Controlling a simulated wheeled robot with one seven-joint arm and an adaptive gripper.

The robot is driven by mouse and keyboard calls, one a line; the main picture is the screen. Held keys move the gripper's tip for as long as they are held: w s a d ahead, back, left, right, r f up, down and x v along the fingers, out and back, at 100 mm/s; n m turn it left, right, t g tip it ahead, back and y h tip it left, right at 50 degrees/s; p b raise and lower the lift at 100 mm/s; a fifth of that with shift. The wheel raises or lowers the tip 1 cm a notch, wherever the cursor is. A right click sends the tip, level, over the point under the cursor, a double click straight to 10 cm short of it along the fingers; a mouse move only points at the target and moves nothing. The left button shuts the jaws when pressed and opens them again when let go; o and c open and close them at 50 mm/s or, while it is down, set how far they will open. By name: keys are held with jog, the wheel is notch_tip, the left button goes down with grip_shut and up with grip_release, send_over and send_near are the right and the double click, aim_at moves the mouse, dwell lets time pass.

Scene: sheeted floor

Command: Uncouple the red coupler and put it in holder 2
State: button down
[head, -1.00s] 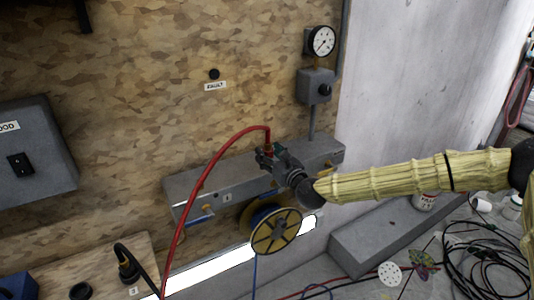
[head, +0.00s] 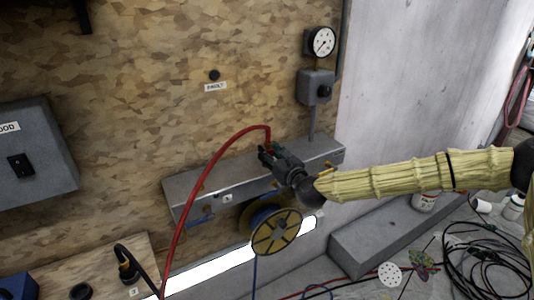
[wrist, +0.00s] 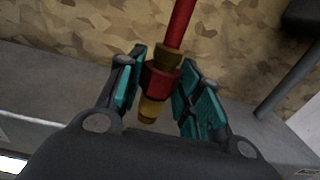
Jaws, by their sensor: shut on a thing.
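The red coupler, a red collar with brass parts, shows between the teal-padded fingers in the wrist view (wrist: 160,82). The red hose (head: 207,160) runs up from it and arches down to the left. My gripper (head: 268,150) is shut on the coupler, which looks roughly upright, above the grey manifold (head: 200,192). I cannot tell whether the coupler is still joined to the manifold. I cannot make out which place is holder 2.
A cable spool (head: 276,232) hangs below the manifold. A pressure gauge (head: 321,41) and grey valve box (head: 315,87) are on the wall above. A black connector (head: 128,268) stands at lower left. Loose cables (head: 480,235) lie at right.

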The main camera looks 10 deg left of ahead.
aim_at(269, 130)
jog(key=shift+r+p, duration=0.35)
jog(key=shift+r, duration=1.85)
jog(key=shift+r, duration=1.9)
